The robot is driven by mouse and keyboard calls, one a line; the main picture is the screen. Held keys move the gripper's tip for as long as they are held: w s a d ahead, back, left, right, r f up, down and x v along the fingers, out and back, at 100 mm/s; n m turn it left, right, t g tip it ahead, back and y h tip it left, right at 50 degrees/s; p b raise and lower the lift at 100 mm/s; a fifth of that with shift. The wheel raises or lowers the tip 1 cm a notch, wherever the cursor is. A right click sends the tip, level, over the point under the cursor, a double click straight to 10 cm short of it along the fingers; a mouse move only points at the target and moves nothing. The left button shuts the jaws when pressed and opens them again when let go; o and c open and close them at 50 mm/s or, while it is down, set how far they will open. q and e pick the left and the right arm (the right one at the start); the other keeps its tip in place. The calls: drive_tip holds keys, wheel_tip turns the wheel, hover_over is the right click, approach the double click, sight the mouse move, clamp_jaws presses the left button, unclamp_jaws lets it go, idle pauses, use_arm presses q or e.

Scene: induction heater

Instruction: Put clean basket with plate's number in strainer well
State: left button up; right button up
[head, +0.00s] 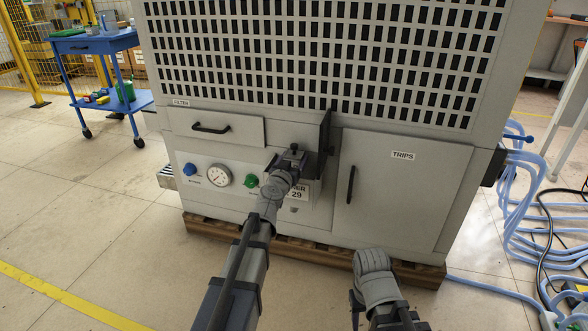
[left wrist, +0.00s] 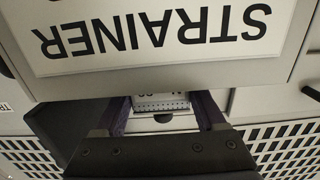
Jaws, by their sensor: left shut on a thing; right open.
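The strainer plate (head: 300,192), ending in "NER" with 29 below, is on the machine front; the left wrist view shows its upside-down word STRAINER (left wrist: 155,35). My left gripper (head: 292,158) is just above this plate. It is shut on a pale perforated piece that looks like the basket (left wrist: 160,100); dark characters on it are too small to read surely. The fingers (left wrist: 163,112) flank it, and its lower part is hidden. How deep it sits in the strainer well cannot be told. My right gripper (head: 355,300) is low in front of the machine, partly visible, open and empty.
A dark upright flap (head: 325,130) stands right beside my left gripper. The FILTER drawer (head: 215,129) and TRIPS door (head: 400,190) are closed. A gauge (head: 217,175) is left of the plate. Blue hoses (head: 520,220) lie at right; a blue cart (head: 95,45) stands back left.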

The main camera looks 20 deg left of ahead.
use_arm(q)
drive_tip(key=shift+f, duration=0.65)
use_arm(e)
drive_tip(key=shift+f, duration=0.65)
drive_tip(key=shift+f, duration=0.1)
use_arm(q)
drive_tip(key=shift+f+b, duration=0.45)
drive_tip(key=shift+b, duration=0.2)
use_arm(e)
drive_tip(key=shift+f, duration=0.4)
use_arm(q)
drive_tip(key=shift+s, duration=0.1)
use_arm(e)
drive_tip(key=shift+f, duration=0.1)
use_arm(q)
drive_tip(key=o, duration=1.5)
drive_tip(key=shift+d, duration=0.1)
drive_tip(key=shift+c, duration=0.2)
drive_tip(key=shift+r+p, duration=0.5)
drive_tip(key=shift+p, duration=0.05)
drive_tip(key=s, duration=1.1)
drive_tip(key=shift+s+a+r, duration=0.25)
drive_tip(key=shift+s+a, duration=0.05)
drive_tip(key=shift+s, duration=0.1)
use_arm(e)
drive_tip(key=shift+r, duration=0.9)
